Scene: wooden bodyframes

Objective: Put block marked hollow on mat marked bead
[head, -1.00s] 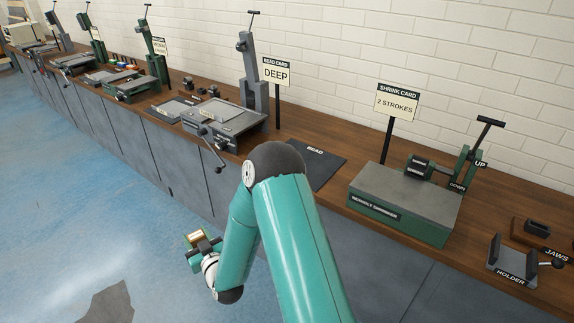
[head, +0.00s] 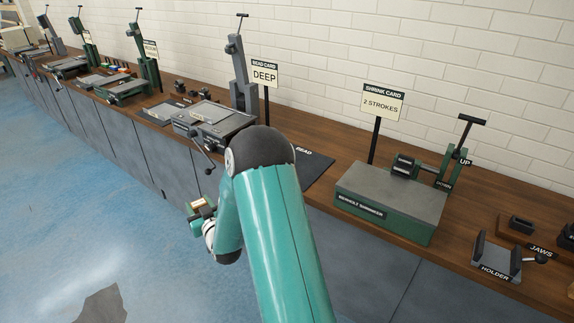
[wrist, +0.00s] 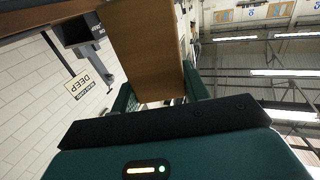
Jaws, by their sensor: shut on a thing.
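My gripper (head: 203,212) hangs out over the blue floor in front of the bench, to the left of my teal arm. It is shut on a wooden block (wrist: 145,45), which fills the upper middle of the wrist view between the dark green fingers. The block shows only small in the head view, and I cannot read a mark on it. The dark mat marked bead (head: 316,169) lies flat on the wooden bench top, right of my arm's elbow, which hides part of it. No object shows on its visible part. The gripper is apart from the mat.
A grey machine (head: 212,120) with a crank stands left of the mat, near the DEEP card (head: 264,74). The green shrinker (head: 388,200) stands right of it, with the shrink card (head: 382,102) behind. A holder (head: 497,258) is at far right. A brick wall backs the bench.

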